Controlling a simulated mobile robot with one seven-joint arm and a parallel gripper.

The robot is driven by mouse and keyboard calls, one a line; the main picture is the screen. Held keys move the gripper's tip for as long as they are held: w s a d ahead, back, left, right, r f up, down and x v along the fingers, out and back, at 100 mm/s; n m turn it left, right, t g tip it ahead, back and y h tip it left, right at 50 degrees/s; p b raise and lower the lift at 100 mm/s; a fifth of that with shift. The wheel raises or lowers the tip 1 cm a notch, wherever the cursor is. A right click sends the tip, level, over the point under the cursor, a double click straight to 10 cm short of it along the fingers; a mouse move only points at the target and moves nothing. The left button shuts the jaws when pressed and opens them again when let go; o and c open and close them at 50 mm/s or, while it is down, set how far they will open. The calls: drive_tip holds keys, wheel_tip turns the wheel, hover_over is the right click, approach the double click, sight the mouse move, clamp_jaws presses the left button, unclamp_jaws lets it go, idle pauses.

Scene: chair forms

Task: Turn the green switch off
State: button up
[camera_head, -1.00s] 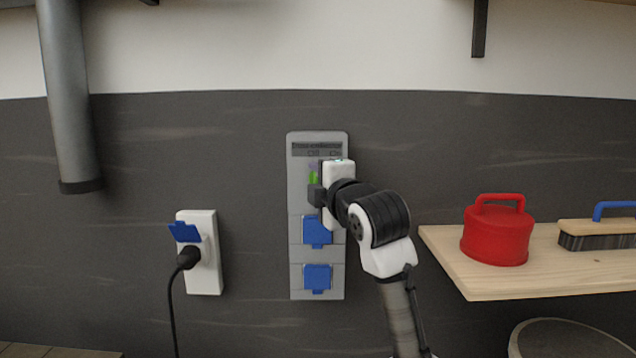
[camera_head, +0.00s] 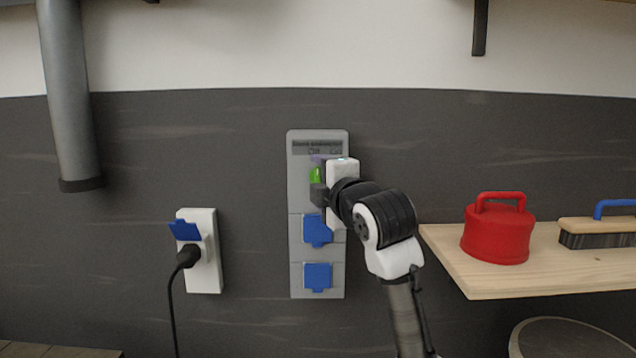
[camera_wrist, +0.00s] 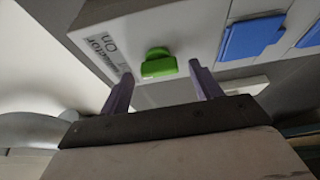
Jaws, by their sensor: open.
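The green switch (camera_head: 315,174) is on the upper part of a grey wall panel (camera_head: 301,195), partly hidden by my gripper in the head view. In the wrist view the green switch (camera_wrist: 158,63) stands out from the panel, beside a label reading "On". My gripper (camera_head: 318,176) is at the panel, just in front of the switch. In the wrist view my gripper (camera_wrist: 161,82) is open, with one finger on each side of the switch's near end. I cannot tell whether either finger touches it.
Two blue socket covers (camera_head: 317,276) sit lower on the panel. A white outlet (camera_head: 205,255) with a black plug is on the left. A wooden shelf (camera_head: 450,258) at the right holds a red canister (camera_head: 497,235) and a brush (camera_head: 600,232). A grey pipe (camera_head: 68,100) runs down the left wall.

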drive_tip(key=b+v, duration=0.3)
drive_tip(key=v, duration=0.9)
drive_tip(key=shift+s, duration=0.3)
